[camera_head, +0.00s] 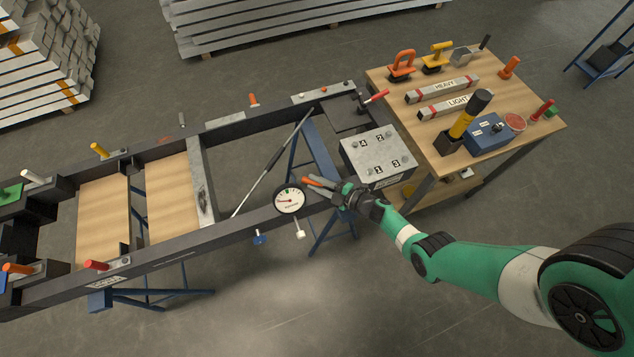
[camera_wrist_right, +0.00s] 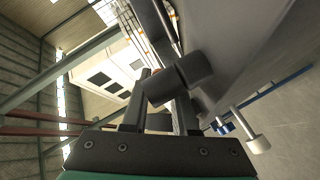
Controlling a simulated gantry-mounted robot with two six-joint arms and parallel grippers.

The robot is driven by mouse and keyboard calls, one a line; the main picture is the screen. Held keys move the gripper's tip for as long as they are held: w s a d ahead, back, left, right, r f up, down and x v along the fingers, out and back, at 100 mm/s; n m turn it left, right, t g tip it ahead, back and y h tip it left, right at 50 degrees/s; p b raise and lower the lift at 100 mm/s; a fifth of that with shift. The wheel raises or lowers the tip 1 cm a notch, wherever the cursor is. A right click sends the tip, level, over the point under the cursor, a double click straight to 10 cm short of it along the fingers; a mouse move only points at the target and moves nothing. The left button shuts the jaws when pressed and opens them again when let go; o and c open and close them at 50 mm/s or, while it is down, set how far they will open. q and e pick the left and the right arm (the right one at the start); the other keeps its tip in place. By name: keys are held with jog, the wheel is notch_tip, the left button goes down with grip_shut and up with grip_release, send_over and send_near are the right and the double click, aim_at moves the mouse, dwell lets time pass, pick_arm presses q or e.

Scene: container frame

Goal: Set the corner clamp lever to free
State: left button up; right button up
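My right gripper (camera_head: 322,185) is at the near rail of the dark frame, just right of the round gauge. An orange piece, perhaps a lever handle (camera_head: 312,182), shows at its fingertips. In the right wrist view the two fingers (camera_wrist_right: 160,108) stand apart, with a dark cylindrical part (camera_wrist_right: 186,77) across and beyond them; I cannot tell whether they grip it. A red-handled lever (camera_head: 377,96) sits at the frame's far right corner, apart from the gripper. Which lever is the corner clamp's is not clear. My left gripper is not in view.
The gauge (camera_head: 289,199) stands beside the gripper, above a blue knob (camera_head: 259,239) and a white knob (camera_head: 300,234). A numbered grey block (camera_head: 376,152) lies right of the frame. The wooden table (camera_head: 410,125) holds tools and labelled bars. A rod (camera_head: 270,165) leans across the frame's opening.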

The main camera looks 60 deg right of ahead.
jog(key=o, duration=0.5)
jog(key=shift+s+f, duration=0.1)
jog(key=shift+f, duration=0.2)
jog(key=shift+c, duration=0.2)
jog(key=shift+d+r, duration=0.1)
jog(key=shift+d, duration=0.05)
jog(key=shift+s+r, duration=0.15)
jog(key=shift+r, duration=0.05)
jog(key=p+v, duration=0.5)
jog(key=v, duration=0.6)
